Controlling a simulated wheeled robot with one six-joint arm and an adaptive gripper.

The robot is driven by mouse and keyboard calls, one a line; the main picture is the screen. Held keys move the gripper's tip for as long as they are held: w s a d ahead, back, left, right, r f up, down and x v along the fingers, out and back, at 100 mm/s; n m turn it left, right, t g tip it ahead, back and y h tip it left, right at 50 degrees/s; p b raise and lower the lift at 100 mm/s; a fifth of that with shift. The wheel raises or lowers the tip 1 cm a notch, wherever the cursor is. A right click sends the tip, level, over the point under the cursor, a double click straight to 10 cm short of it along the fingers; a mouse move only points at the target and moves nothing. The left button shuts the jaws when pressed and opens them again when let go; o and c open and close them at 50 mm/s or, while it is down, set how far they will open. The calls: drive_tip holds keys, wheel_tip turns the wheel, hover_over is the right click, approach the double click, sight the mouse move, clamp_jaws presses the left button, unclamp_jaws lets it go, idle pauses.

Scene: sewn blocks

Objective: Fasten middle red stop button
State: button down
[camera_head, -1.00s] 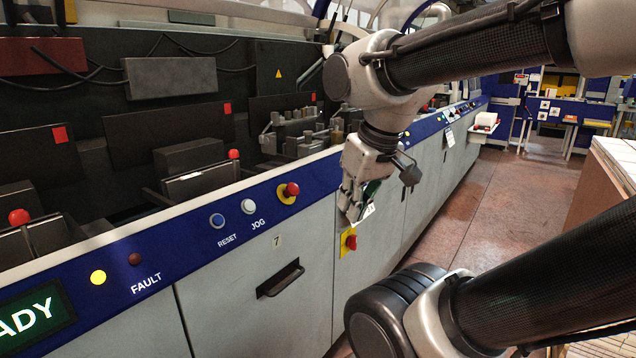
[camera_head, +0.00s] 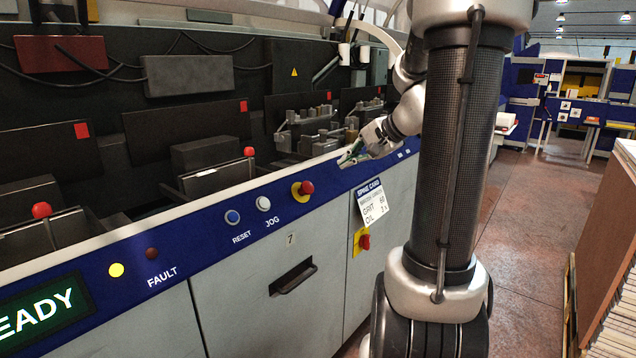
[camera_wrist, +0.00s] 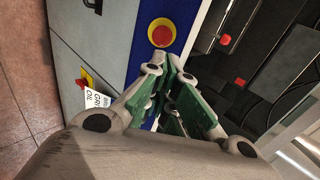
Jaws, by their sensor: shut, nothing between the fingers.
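A red mushroom stop button (camera_head: 306,188) on a yellow round base sits on the blue control strip, right of the white JOG button (camera_head: 263,204). In the wrist view, the same kind of red button on yellow (camera_wrist: 162,34) lies just beyond my fingertips. My gripper (camera_head: 352,155) is at the blue strip, to the right of that button and apart from it. In the wrist view, the green-padded fingers of my gripper (camera_wrist: 168,68) are shut and empty. My arm hides part of the strip further right.
A red knob on a yellow plate (camera_head: 364,241) sits lower on the grey cabinet front, under a hanging SPINE CARD label (camera_head: 372,203). Red-topped levers (camera_head: 249,151) stand behind the strip. A black drawer handle (camera_head: 293,277) juts from the cabinet. Open floor (camera_head: 530,220) lies right.

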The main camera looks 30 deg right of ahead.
sight(312, 185)
idle(0.3)
drive_tip(key=x, duration=1.4)
drive_tip(key=shift+r, duration=0.1)
drive_tip(key=shift+w+a, duration=0.1)
drive_tip(key=shift+x, duration=0.8)
